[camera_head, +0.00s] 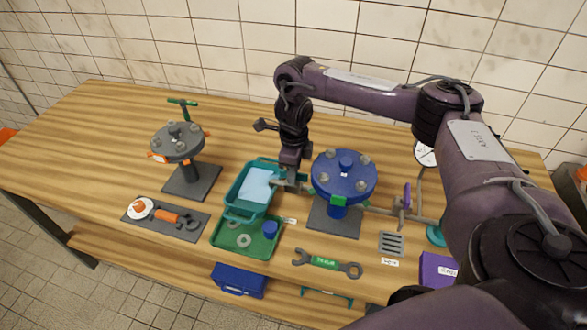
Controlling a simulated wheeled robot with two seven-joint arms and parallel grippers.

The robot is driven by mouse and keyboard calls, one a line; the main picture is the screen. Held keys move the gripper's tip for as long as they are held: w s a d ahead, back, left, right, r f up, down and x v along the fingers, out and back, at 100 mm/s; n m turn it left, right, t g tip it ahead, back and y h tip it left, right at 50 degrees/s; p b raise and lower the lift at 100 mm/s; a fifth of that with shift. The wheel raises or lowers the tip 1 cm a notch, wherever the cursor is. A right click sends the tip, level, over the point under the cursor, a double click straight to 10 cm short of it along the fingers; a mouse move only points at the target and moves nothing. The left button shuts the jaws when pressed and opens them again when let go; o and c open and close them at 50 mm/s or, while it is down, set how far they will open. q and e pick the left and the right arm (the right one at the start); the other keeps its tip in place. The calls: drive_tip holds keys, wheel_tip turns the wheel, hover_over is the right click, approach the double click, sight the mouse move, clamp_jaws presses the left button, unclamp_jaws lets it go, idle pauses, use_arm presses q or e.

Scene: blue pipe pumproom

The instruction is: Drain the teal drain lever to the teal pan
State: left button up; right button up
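The teal pan (236,189) sits on the bench left of the blue flanged unit, with a light blue surface inside it that looks like liquid. My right gripper (290,182) points down over the right edge of the pan, where a short pipe (304,187) comes out of the blue unit's left side. The arm and gripper cover this spot, so I cannot make out the teal drain lever. I cannot tell whether the fingers are open or touching anything. My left gripper is not in view.
The blue flanged unit (343,176) stands right beside my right gripper. A green tray (226,240) with a washer and a blue cap lies in front of the pan. A green-labelled wrench (325,263) lies near the front edge. A grey flanged stand (178,142) is at left. The bench behind the pan is clear.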

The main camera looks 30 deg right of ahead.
drive_tip(key=shift+r, duration=0.45)
wheel_tip(320, 180, up, 7)
drive_tip(key=shift+f+p, duration=0.1)
drive_tip(key=shift+p, duration=0.9)
